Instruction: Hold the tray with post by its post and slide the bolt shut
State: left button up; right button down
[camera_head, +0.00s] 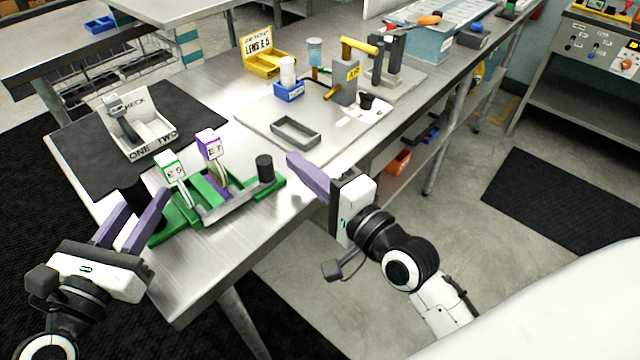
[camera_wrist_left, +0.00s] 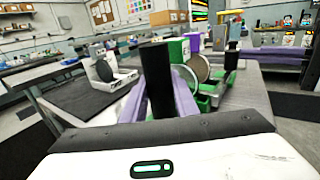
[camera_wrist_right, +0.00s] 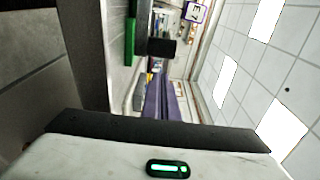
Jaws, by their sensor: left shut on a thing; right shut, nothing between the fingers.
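The green tray (camera_head: 274,190) sits at the table's near edge. Its black post (camera_head: 133,194) stands at the left end and also shows in the left wrist view (camera_wrist_left: 156,80). My left gripper (camera_head: 138,210) is shut on this post. A grey bolt bar (camera_head: 238,203) lies along the tray, with an upright dark knob (camera_head: 265,168) near its right end. My right gripper (camera_head: 292,160) is shut and empty, a little right of the knob. The knob also shows in the right wrist view (camera_wrist_right: 161,47), beyond the purple fingers. Whether they touch is not clear.
Tags marked E5 (camera_head: 171,168) and E7 (camera_head: 210,146) stand up from the tray. A white check bin (camera_head: 150,138) is on the black mat behind. A grey frame (camera_head: 296,131) and a grey fixture (camera_head: 345,84) stand further back. The table's front edge runs beneath my right gripper.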

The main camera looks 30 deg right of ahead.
pick_arm(q)
jog(key=shift+w+a, duration=0.1)
pick_arm(e)
jog(key=d+v, duration=0.1)
jog(key=v, duration=0.9)
jog(key=shift+d, duration=0.15)
pick_arm(q)
jog(key=o, duration=1.1)
jog(key=shift+a, duration=0.1)
jog(key=shift+v, duration=2.75)
jog(key=shift+b+v, duration=0.4)
jog(key=shift+v, duration=0.6)
jog(key=shift+s+a, duration=0.35)
jog(key=shift+s, duration=0.3)
pick_arm(e)
jog(key=shift+f, duration=0.55)
